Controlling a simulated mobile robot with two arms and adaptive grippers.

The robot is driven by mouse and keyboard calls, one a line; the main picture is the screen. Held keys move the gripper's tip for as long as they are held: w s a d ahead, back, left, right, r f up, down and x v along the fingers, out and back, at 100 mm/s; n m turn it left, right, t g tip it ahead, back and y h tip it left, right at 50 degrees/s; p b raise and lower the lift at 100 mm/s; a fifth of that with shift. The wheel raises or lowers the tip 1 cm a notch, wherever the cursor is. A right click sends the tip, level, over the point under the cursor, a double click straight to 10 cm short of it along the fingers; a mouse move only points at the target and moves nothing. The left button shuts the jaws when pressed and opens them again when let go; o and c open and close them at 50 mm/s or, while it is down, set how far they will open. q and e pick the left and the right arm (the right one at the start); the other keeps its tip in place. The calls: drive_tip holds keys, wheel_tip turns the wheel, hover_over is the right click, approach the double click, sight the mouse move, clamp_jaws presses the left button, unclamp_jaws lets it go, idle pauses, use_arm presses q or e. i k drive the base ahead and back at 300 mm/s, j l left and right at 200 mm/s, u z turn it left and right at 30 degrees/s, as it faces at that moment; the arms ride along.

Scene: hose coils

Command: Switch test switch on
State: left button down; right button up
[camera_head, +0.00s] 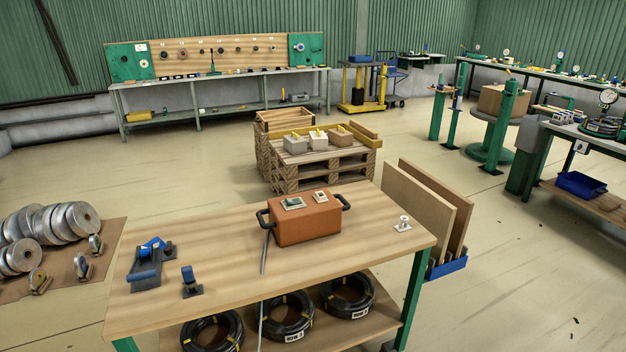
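An orange-brown box (305,222) with black handles at both ends stands on the wooden workbench (200,290). On its top are a green-and-white plate (293,203) and a smaller pale plate (320,196), which may be switches. A small white fitting with an upright knob (403,223) stands near the bench's right edge. I cannot tell which of these is the test switch, nor any on or off position. Neither of my grippers is in view.
A blue-handled tool (147,268) and a small blue-topped post (190,281) stand at the bench's left. Black hose coils (348,297) lie on the lower shelf. Upright boards (425,210) stand right of the bench.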

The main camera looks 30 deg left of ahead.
sight(295, 201)
drive_tip(key=i+j, duration=0.2)
drive_tip(key=j, duration=0.15)
drive_tip(key=i+j, duration=0.15)
drive_tip(key=j, duration=0.2)
drive_tip(key=i+j+z, duration=0.1)
drive_tip(key=j, duration=0.25)
drive_tip(key=i+j, duration=0.25)
drive_tip(key=j, duration=0.1)
